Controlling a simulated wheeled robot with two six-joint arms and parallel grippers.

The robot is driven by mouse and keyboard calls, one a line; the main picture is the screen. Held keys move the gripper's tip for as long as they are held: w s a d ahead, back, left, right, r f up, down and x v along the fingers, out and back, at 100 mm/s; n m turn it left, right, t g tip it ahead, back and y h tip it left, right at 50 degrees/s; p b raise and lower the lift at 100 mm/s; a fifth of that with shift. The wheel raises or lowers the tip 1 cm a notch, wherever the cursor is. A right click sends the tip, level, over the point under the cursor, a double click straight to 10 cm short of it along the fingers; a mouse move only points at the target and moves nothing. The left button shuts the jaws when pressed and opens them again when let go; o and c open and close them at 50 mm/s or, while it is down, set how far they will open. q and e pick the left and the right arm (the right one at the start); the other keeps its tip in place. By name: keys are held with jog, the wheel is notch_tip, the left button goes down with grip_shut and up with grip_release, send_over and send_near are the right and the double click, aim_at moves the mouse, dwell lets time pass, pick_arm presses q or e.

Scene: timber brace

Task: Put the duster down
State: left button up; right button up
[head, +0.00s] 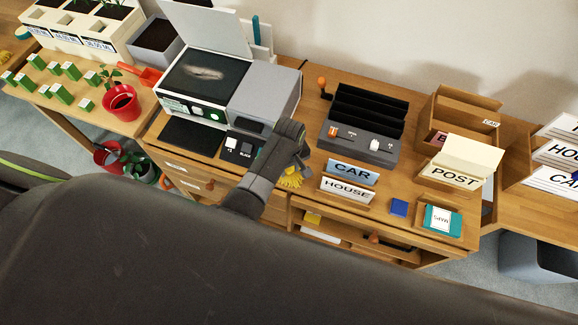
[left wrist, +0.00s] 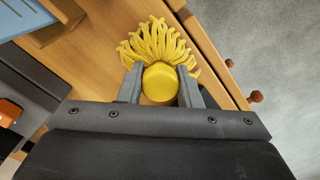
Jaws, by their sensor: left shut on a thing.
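The duster is yellow, with a round yellow body and a fringe of strands. It shows clearly in the left wrist view (left wrist: 160,80), between the two grey fingers of my left gripper (left wrist: 161,86). In the head view the duster (head: 291,178) pokes out beneath my left gripper (head: 290,168), which hides most of it. My left gripper is shut on the duster over the front part of the wooden desk (head: 385,205). I cannot tell whether the duster touches the desk top. My right gripper is not in view.
A grey scanner-like machine (head: 265,95) stands left of the gripper. CAR (head: 352,172) and HOUSE (head: 345,191) signs stand close on its right. A black slotted unit (head: 360,135) is behind them.

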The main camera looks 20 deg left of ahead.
pick_arm(q)
jog(key=o, duration=1.1)
jog(key=shift+f, duration=0.1)
jog(key=shift+r, duration=0.6)
notch_tip(320, 180, up, 11)
jog(key=shift+r, duration=0.1)
